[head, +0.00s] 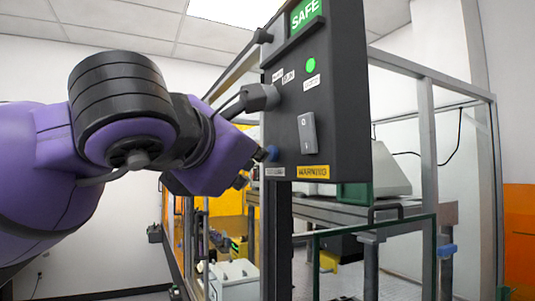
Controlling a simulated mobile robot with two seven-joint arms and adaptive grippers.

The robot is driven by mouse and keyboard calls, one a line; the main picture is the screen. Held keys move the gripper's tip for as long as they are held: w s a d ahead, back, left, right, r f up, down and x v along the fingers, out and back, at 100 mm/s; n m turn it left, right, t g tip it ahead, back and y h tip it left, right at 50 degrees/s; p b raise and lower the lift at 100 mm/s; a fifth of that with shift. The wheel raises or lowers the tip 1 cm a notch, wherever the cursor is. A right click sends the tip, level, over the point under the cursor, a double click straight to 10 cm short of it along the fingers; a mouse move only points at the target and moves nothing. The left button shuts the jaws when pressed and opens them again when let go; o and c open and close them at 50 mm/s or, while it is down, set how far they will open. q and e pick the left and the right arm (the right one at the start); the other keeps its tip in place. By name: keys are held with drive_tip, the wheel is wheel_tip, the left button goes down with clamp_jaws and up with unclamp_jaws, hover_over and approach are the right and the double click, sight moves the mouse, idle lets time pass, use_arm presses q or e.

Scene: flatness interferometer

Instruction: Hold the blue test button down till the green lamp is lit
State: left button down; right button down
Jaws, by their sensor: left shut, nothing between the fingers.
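A dark control panel (345,110) hangs upright in the middle of the head view. The blue test button (272,153) is low on its left side. My left gripper (261,155) is shut and empty, with its fingertips at the button and seemingly touching it. How far the button is pressed in cannot be told. The round green lamp (311,65) higher on the panel shows bright green and looks lit. My right gripper is not in view.
A grey rocker switch (307,133) sits right of the button, above a yellow WARNING label (313,172). A dark grey knob (260,97) juts out above my gripper. A green SAFE sign (306,14) tops the panel. A metal-framed enclosure (427,130) stands behind.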

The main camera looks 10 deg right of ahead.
use_arm(q)
drive_tip(key=shift+a, duration=0.15)
drive_tip(key=shift+s+a, duration=0.25)
drive_tip(key=shift+a, duration=0.4)
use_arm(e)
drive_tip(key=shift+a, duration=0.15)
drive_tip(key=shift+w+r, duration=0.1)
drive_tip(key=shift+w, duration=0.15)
use_arm(q)
drive_tip(key=a, duration=0.1)
drive_tip(key=s+a, duration=0.1)
drive_tip(key=a, duration=0.2)
drive_tip(key=shift+s+a, duration=0.25)
drive_tip(key=shift+a, duration=0.1)
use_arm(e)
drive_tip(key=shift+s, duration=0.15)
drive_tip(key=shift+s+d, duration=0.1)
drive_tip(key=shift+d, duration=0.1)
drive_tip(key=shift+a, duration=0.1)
